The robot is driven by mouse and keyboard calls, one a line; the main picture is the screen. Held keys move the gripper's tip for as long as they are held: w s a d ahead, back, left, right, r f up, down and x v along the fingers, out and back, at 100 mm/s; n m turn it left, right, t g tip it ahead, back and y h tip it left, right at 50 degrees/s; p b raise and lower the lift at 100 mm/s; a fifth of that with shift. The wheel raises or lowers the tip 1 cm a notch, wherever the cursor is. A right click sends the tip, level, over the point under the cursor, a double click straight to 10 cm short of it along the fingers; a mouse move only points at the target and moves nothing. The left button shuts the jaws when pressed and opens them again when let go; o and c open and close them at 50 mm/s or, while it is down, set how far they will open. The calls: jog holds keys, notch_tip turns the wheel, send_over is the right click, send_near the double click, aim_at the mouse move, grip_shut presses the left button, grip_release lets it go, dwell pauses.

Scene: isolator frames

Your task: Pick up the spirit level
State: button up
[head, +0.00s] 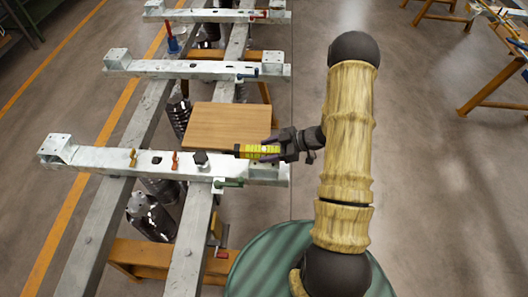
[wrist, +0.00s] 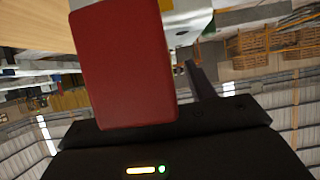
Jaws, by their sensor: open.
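The spirit level (head: 257,152) is yellow with a black left end. In the head view it lies over the right part of the nearest white steel crossbeam. My gripper (head: 274,148) is at the right end of the level, reaching in from the right with its fingers around or beside that end. The jaws are open, and I cannot tell whether a finger touches the level. In the wrist view a red block face (wrist: 122,65) stands close before the gripper and hides much of the jaws. I cannot tell whether it is the level's end. One dark finger shows right of it.
A wooden board (head: 228,124) lies just behind the level. A green round top (head: 262,262) is in front.

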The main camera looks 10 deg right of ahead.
aim_at(268, 149)
grip_shut()
dwell(0.3)
notch_tip(268, 149, up, 10)
jog(key=shift+b, duration=0.4)
dwell(0.7)
